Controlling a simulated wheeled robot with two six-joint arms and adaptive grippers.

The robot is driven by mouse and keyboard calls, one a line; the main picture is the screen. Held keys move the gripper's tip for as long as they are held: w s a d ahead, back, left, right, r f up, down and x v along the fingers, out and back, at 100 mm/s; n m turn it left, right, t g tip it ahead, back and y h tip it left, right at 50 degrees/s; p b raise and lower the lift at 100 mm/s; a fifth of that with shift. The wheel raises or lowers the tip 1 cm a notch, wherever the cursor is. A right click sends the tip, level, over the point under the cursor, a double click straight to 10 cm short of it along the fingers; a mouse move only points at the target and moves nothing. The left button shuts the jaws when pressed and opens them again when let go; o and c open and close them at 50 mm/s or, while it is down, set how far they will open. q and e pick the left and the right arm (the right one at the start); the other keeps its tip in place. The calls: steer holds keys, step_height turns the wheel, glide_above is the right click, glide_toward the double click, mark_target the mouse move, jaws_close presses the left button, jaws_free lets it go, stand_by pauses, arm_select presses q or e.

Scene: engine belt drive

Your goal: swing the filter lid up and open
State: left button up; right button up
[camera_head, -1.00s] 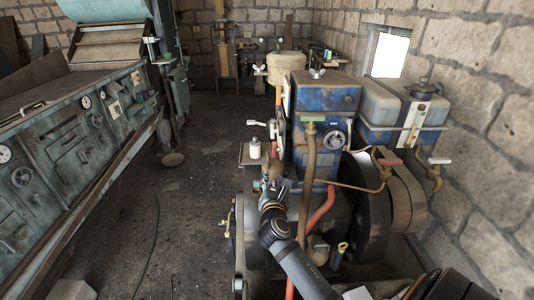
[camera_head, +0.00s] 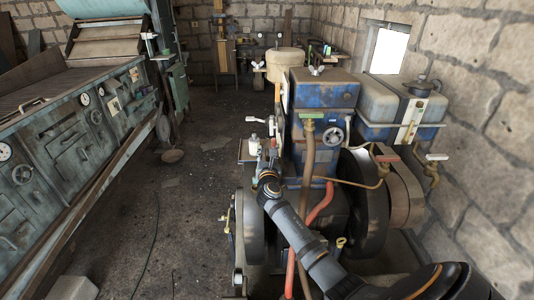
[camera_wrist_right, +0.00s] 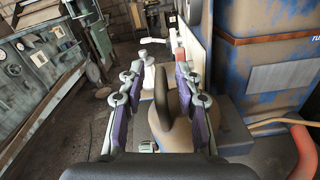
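My right gripper (camera_wrist_right: 158,95) is open in the right wrist view, with one purple-padded finger on each side. A dark curved handle (camera_wrist_right: 164,92) stands between the fingers, above a tan rounded body (camera_wrist_right: 184,128); this may be the filter lid, but I cannot tell for sure. I cannot see whether a finger touches it. In the head view my right gripper (camera_head: 268,168) is small, at the left side of the blue engine (camera_head: 325,95), and its fingers are hard to make out. My left gripper is not in view.
A white bottle-like part (camera_wrist_right: 148,72) and a red-tipped lever (camera_wrist_right: 180,54) stand just beyond the fingers. Blue engine panels (camera_wrist_right: 265,70) are close on the right. A red hose (camera_head: 321,203) and a large dark wheel (camera_head: 368,205) lie near my arm.

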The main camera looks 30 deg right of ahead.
jaws_close()
steer(key=shift+d+r, duration=0.15)
stand_by(0.5)
steer(key=shift+s+d+r+m+p, duration=0.3)
steer(key=shift+d+m, duration=0.1)
steer(key=shift+m, duration=0.25)
steer(key=shift+s+d+r+m+p, duration=0.2)
steer(key=shift+d+r+m, duration=0.15)
steer(key=shift+m, duration=0.3)
steer(key=d+m, duration=0.1)
steer(key=s+d+m, duration=0.1)
steer(key=shift+s+r+m, duration=0.1)
steer(key=shift+r+m, duration=0.2)
steer(key=shift+r, duration=0.05)
steer(key=shift+s+d+r+m+b, duration=0.15)
steer(key=shift+s+d+m, duration=0.2)
steer(key=shift+d+m, duration=0.2)
steer(key=shift+s+d+f+m+b, duration=0.1)
steer(key=shift+s+d+m, duration=0.25)
steer(key=shift+d+m, duration=0.25)
steer(key=shift+s+d+r+m+b, duration=0.15)
steer(key=shift+s+d+m, duration=0.2)
steer(key=shift+d+m, duration=0.2)
steer(key=shift+f, duration=0.1)
